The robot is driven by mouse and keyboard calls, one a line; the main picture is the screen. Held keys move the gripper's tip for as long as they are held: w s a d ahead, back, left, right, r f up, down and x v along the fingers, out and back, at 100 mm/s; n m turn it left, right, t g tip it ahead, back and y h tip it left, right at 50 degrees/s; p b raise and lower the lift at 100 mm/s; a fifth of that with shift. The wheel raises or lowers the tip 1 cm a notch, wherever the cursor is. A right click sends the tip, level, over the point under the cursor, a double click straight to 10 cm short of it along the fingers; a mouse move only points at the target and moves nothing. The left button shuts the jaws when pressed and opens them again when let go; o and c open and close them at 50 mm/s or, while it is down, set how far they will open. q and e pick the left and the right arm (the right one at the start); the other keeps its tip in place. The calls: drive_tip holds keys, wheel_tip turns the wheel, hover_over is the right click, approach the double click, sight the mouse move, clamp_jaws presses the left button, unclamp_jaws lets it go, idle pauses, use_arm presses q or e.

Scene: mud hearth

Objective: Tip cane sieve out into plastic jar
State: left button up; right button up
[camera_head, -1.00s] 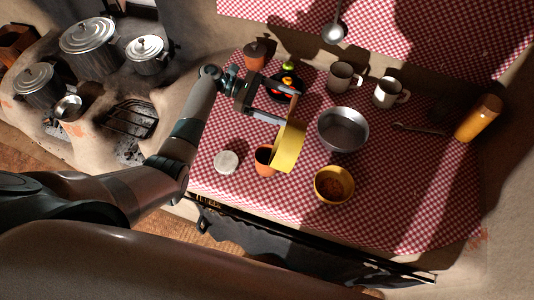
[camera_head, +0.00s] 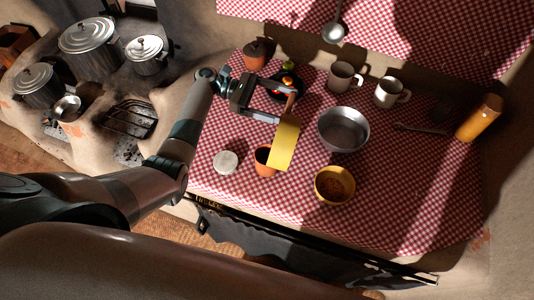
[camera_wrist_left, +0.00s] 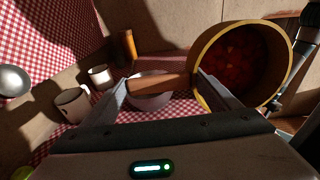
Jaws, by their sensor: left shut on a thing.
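The cane sieve (camera_head: 284,147), yellow with a wooden handle, is in my left gripper (camera_head: 284,104). In the left wrist view the jaws (camera_wrist_left: 160,84) are shut on the brown handle (camera_wrist_left: 160,84). There the sieve's round body (camera_wrist_left: 210,65) is to the right, with dark red contents inside. In the head view the sieve is steeply tilted, its side facing me. An open orange-brown jar (camera_head: 262,157), seemingly the plastic jar, stands on the table just below and left of the sieve, partly hidden by it. I cannot see inside the jar. My right gripper is not in view.
A white round lid (camera_head: 225,162) lies left of the jar.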

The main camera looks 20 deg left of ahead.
use_arm(q)
drive_tip(key=shift+a+f+h+b, duration=0.1)
drive_tip(key=shift+a+h+b, duration=0.85)
drive_tip(key=shift+h+b, duration=0.7)
idle(0.9)
drive_tip(key=shift+a+f+h+b, duration=0.15)
drive_tip(key=shift+a+h+b, duration=0.35)
drive_tip(key=shift+h+b, duration=0.45)
drive_tip(key=shift+a+f+h+b, duration=0.15)
drive_tip(key=shift+a+h+b, duration=0.35)
drive_tip(key=shift+b, duration=0.75)
drive_tip(key=d+y+p, duration=0.1)
drive_tip(key=y+p, duration=0.1)
drive_tip(key=p, duration=0.1)
drive_tip(key=d+y+p, duration=0.2)
drive_tip(key=y+p, duration=0.1)
drive_tip(key=p, duration=0.1)
drive_tip(key=shift+d+r, duration=0.2)
drive_tip(key=shift+r, duration=0.3)
